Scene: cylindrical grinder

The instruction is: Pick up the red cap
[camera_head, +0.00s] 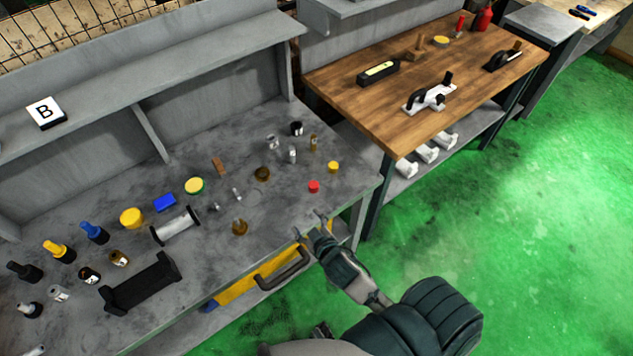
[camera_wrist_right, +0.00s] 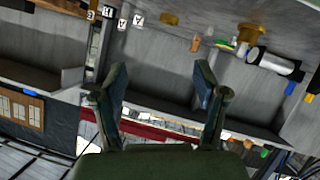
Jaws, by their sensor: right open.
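The red cap (camera_head: 314,186) sits on the grey workbench (camera_head: 330,207) near its right front edge in the head view. My right gripper (camera_head: 309,223) is at the bench's front edge, nearer to me than the cap and apart from it. Its two fingers are spread and empty. The wrist view also shows the right gripper (camera_wrist_right: 161,82) open with nothing between its fingers. I cannot make out the red cap in the wrist view. My left gripper is not in view.
A yellow cap (camera_head: 333,167) lies just behind the red one. Small bottles (camera_head: 292,155) and a dark round piece (camera_head: 262,174) stand farther back and left. A drawer handle (camera_head: 284,270) juts from the bench front. A wooden table (camera_head: 400,110) stands at the right.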

